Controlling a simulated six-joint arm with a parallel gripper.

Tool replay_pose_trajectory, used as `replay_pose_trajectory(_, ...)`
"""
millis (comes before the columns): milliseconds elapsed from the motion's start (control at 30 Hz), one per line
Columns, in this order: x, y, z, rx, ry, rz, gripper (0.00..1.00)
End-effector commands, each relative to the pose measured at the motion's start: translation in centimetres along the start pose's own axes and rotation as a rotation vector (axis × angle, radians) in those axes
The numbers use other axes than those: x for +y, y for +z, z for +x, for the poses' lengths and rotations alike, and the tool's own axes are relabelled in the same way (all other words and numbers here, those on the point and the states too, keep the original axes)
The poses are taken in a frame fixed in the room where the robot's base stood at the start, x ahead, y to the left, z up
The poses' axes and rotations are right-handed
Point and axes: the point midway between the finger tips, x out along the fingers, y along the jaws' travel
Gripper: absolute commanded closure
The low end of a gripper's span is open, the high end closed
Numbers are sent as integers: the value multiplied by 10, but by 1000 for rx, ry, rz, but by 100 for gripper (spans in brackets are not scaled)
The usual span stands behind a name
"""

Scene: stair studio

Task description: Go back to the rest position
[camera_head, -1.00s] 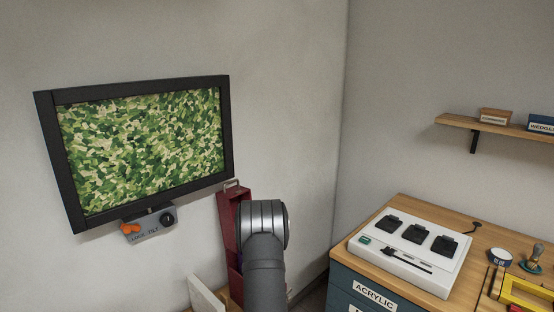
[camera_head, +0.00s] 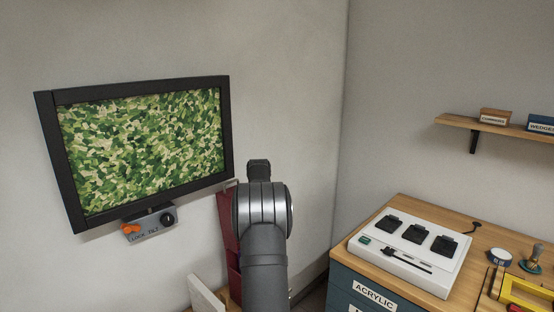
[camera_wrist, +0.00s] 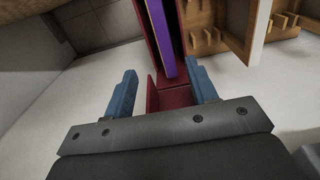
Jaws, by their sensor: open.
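My gripper (camera_wrist: 161,90) shows in the wrist view with its two blue fingers spread apart and nothing between them. Beyond the fingers is a dark red box (camera_wrist: 180,97) with a purple strip (camera_wrist: 163,35) inside it. In the head view my arm rises from the bottom centre, and it hides part of the same red box (camera_head: 228,215). The fingers themselves are hidden in the head view.
A framed green camouflage panel (camera_head: 145,145) hangs on the left wall, with a knob unit (camera_head: 150,227) below it. A wooden cabinet (camera_head: 400,212) at the right carries a white device (camera_head: 408,240). A shelf (camera_head: 485,125) is above. The wall between is bare.

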Motion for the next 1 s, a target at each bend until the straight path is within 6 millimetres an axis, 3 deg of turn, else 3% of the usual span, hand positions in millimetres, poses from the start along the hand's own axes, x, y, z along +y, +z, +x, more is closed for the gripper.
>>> replay_pose_trajectory(33,-1,2,18,-10,-8,0,48)
replay_pose_trajectory(800,-2,3,173,-9,-7,0,48)
replay_pose_trajectory(1000,-1,1,126,-3,-3,0,48)
